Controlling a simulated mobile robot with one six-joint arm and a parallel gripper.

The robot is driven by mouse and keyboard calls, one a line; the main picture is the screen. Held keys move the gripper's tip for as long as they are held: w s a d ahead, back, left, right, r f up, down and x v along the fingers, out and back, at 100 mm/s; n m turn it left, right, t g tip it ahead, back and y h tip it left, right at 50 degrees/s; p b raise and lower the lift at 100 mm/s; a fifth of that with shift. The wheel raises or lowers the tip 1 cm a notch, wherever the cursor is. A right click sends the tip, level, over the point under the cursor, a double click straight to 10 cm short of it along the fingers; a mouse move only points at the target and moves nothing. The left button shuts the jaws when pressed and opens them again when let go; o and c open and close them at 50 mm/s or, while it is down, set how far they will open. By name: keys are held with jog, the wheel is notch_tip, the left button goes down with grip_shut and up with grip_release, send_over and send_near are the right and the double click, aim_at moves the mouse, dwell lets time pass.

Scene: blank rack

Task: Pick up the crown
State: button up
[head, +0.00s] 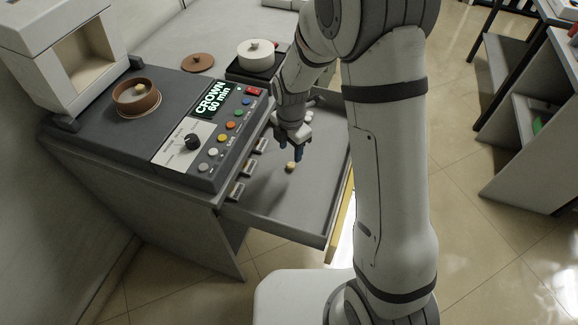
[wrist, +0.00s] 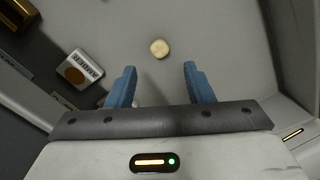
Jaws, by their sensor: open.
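A small cream-yellow crown (head: 291,166) lies on the floor of the grey open drawer (head: 285,212). It also shows in the wrist view as a pale rounded piece (wrist: 159,48), just beyond the fingertips and roughly centred between them. My gripper (head: 292,154) points down over the drawer, close above the crown in the head view. Its two blue fingers (wrist: 160,70) are open and apart, with nothing between them. The exact height above the crown is hard to tell.
Labelled holders (head: 236,191) line the drawer's left side; one tag (wrist: 82,69) reads AMBER. A dark control panel (head: 209,120) displays "CROWN 60 min". A brown dish (head: 137,104) holds another small pale piece. White pieces lie behind my gripper. The drawer's front is clear.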

aim_at(290, 164)
notch_tip(290, 164, down, 7)
jog(key=shift+w+r, duration=0.1)
jog(key=shift+r, duration=0.1)
grip_shut()
dwell(0.6)
